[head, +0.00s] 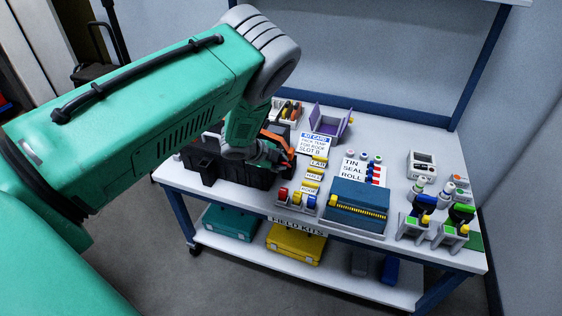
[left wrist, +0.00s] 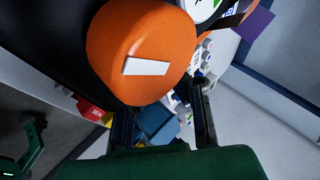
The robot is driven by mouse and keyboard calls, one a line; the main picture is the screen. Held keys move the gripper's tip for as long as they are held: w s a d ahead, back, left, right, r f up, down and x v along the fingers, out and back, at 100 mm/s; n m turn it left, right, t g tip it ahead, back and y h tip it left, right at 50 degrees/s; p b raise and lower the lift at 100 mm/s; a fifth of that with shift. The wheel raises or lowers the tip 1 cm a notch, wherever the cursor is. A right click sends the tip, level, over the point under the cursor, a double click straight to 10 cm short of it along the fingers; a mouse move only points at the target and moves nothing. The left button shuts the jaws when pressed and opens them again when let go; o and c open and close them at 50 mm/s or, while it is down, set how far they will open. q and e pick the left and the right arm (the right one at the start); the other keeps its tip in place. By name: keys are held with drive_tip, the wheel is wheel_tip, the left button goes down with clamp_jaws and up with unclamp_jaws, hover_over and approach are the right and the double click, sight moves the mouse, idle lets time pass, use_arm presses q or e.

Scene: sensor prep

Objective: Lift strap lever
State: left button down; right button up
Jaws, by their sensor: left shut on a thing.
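My left gripper (head: 268,160) reaches down to the right end of a black case (head: 212,168) on the workbench. An orange part, which I take to be the strap lever (head: 277,138), shows beside the gripper there. In the left wrist view a large rounded orange piece with a white bar (left wrist: 148,67) fills the upper middle, close to the finger ends. The two dark fingers of the left gripper (left wrist: 163,118) show below it. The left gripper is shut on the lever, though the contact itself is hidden.
On the workbench (head: 400,223), a kit card (head: 314,143), a blue box (head: 357,205), labelled yellow pieces and small stands (head: 452,237) lie right of the case. A purple bin (head: 328,122) stands behind. Teal and yellow kits (head: 294,244) sit on the lower shelf.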

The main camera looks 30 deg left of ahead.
use_arm(q)
drive_tip(key=shift+d, duration=0.3)
drive_tip(key=c, duration=1.6)
unclamp_jaws()
drive_tip(key=shift+w+f, duration=0.1)
drive_tip(key=shift+w, duration=0.05)
drive_tip(key=shift+c, duration=0.2)
drive_tip(key=shift+s+a+r, duration=0.25)
drive_tip(key=shift+s+r, duration=0.1)
drive_tip(key=shift+r, duration=0.1)
drive_tip(key=v, duration=1)
drive_tip(key=shift+s+r, duration=0.2)
drive_tip(key=shift+s, duration=0.1)
